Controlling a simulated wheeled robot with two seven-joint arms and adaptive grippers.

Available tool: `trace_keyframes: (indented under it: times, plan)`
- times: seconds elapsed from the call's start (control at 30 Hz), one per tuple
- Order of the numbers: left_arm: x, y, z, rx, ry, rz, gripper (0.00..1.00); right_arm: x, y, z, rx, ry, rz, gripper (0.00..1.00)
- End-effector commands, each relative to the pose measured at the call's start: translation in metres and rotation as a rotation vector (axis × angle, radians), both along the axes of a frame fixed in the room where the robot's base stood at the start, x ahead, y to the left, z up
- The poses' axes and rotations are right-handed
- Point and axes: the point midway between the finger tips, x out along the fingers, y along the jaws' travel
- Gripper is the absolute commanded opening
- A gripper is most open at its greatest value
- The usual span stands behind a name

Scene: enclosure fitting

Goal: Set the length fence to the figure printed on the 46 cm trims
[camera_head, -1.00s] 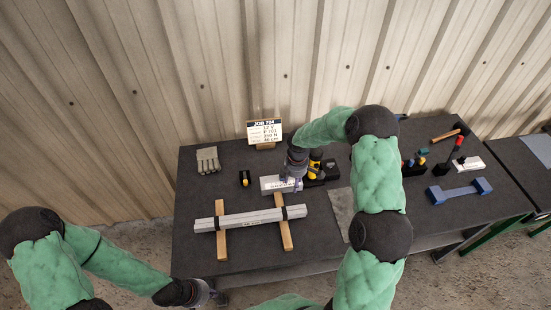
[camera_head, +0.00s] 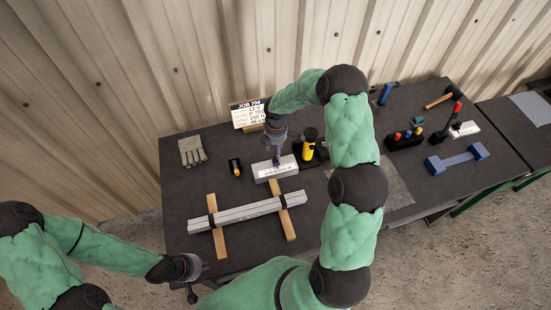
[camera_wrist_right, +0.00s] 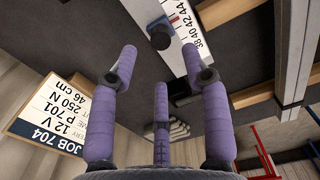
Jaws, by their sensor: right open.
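The fence unit is a pale block with a printed scale (camera_head: 277,172), standing behind the trims in the head view. In the right wrist view its white scale (camera_wrist_right: 190,33) reads 38, 40, 42, 44, with a dark knob (camera_wrist_right: 160,38) beside it. My right gripper (camera_head: 275,158) is above the block; its purple fingers (camera_wrist_right: 160,70) are open and empty, apart from the knob. Long grey trims (camera_head: 248,211) lie across two wooden battens, held by dark bands; their print is unreadable. The job card (camera_head: 248,113) reads 46 cm. My left gripper (camera_head: 191,272) is low at the table's front left; its fingers are unclear.
A yellow and black tool (camera_head: 309,146) stands right of the block. Grey gloves (camera_head: 192,151) and a small black and yellow item (camera_head: 234,166) lie left. A blue bar-shaped part (camera_head: 458,158) and a hammer (camera_head: 439,100) lie at the right. The front-left tabletop is clear.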

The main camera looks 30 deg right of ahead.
Motion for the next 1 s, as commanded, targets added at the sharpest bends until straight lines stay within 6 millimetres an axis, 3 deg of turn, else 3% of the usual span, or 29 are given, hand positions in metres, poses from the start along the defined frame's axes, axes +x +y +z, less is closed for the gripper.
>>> trace_keyframes:
  times: [0.1,0.3,0.7,0.87,1.0]
  plan:
    - [0.0,0.0,-0.017,0.0,0.0,0.0,0.0,-0.001,0.0,-0.026,0.001,0.003,0.0,0.48]
    - [0.0,0.0,-0.032,0.0,0.0,0.0,0.0,-0.001,0.0,-0.052,0.0,0.001,0.0,0.48]
    - [0.0,0.0,-0.034,0.0,0.0,0.0,0.0,0.0,0.0,-0.057,0.0,0.0,0.0,0.48]
    - [0.0,0.0,-0.034,0.0,0.0,0.0,0.0,0.0,0.0,-0.057,0.0,0.001,0.0,0.03]
    - [0.0,0.0,-0.034,0.0,0.0,0.0,0.0,0.0,0.0,-0.057,0.0,0.001,0.0,0.0]
